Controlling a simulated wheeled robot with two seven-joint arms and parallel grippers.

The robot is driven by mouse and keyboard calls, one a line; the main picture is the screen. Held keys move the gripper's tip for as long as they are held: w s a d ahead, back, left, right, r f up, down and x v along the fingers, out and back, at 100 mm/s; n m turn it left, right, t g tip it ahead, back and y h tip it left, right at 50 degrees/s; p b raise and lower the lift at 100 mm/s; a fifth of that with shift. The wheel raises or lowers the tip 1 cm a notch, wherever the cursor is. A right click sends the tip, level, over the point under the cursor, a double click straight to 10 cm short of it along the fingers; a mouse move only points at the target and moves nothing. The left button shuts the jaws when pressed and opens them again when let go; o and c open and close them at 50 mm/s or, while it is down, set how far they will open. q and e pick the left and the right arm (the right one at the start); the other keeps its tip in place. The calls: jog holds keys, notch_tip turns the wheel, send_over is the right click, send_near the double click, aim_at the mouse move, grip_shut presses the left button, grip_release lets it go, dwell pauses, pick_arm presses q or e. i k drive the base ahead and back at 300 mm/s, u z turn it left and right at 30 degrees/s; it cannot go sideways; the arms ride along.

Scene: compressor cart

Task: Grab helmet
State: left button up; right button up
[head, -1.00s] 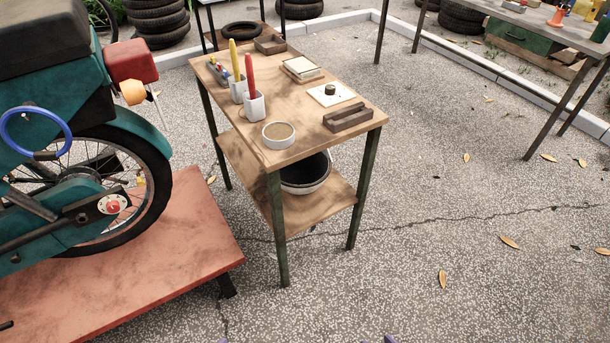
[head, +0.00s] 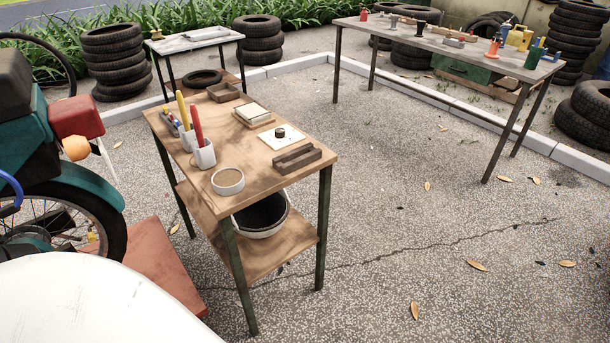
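A round, white-rimmed thing with a dark hollow (head: 262,217) sits on the lower shelf of the wooden cart, its opening facing up. It could be the helmet turned over, but the cart's top partly hides it and I cannot tell for sure. No other clear helmet shows. A large, smooth white rounded surface (head: 90,305) fills the lower left corner, very close to the camera; I cannot tell whether it is my own arm. Neither of my grippers shows in the head view.
The cart top (head: 215,110) holds white cups with red and yellow markers, a round dish (head: 228,181) and trays. A motorcycle (head: 60,190) stands at left by a red platform (head: 160,265). A long table (head: 450,37) and tyres stand behind.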

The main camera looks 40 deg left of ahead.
aim_at(261, 219)
jog(key=z, duration=0.05)
jog(key=i, duration=0.9)
jog(key=u, duration=2.5)
jog(key=i, duration=0.75)
jog(key=u, duration=0.1)
